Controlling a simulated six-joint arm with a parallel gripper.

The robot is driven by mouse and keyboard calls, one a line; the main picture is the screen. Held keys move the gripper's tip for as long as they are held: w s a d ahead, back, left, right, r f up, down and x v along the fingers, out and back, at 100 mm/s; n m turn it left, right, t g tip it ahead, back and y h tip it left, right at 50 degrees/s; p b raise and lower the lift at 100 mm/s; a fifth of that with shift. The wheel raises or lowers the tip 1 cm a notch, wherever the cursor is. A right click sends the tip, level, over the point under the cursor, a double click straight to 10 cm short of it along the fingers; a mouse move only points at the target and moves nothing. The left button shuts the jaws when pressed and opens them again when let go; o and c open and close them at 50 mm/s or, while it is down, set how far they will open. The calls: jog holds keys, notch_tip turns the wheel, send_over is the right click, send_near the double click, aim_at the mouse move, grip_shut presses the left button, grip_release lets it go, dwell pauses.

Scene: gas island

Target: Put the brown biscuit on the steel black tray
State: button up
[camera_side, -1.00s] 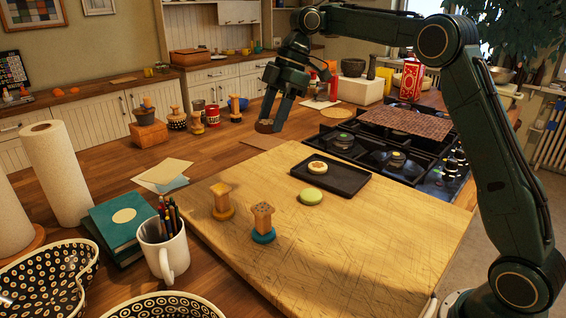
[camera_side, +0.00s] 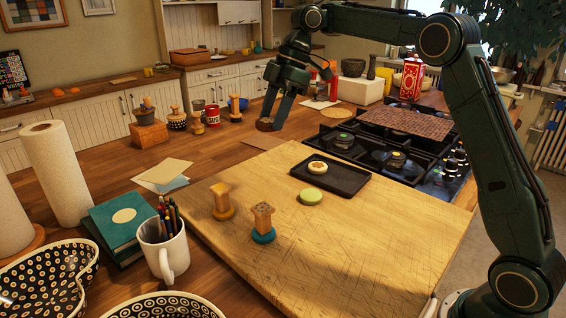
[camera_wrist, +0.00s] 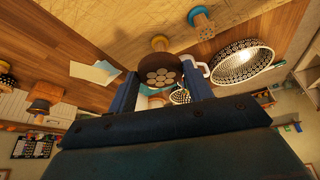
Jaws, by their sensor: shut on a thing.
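The brown biscuit (camera_side: 264,126) is held between the fingertips of my gripper (camera_side: 272,119), in the air over the wooden counter, behind and left of the cutting board. In the wrist view the biscuit (camera_wrist: 162,71) is a dark brown round disc with a patterned face of pale round spots, between my two fingers. The black steel tray (camera_side: 349,184) lies flat on the far part of the cutting board, to the right of my gripper and apart from it. A round cream-coloured biscuit (camera_side: 317,167) lies on the tray.
A pale green biscuit (camera_side: 311,197) lies on the cutting board (camera_side: 350,250) in front of the tray. Two wooden stamps, yellow-based (camera_side: 222,203) and blue-based (camera_side: 263,223), stand on the board's left. A black gas hob (camera_side: 385,160) is behind the tray.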

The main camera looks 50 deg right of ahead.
jog(key=shift+d+m+t, duration=0.5)
jog(key=shift+d+m, duration=0.45)
jog(key=shift+m, duration=0.25)
jog(key=m+t+h, duration=0.2)
jog(key=m+h, duration=0.3)
jog(key=m, duration=0.9)
send_over(344, 180)
jog(key=s, duration=0.2)
jog(key=f, duration=1.5)
jog(key=shift+w+a+f, duration=0.1)
jog(key=shift+w+a, duration=0.1)
jog(key=shift+w, duration=0.05)
jog(key=shift+f, duration=0.1)
jog(key=shift+f, duration=2)
jog(key=shift+f, duration=0.2)
jog(key=o, duration=1)
jog(key=shift+c, duration=0.2)
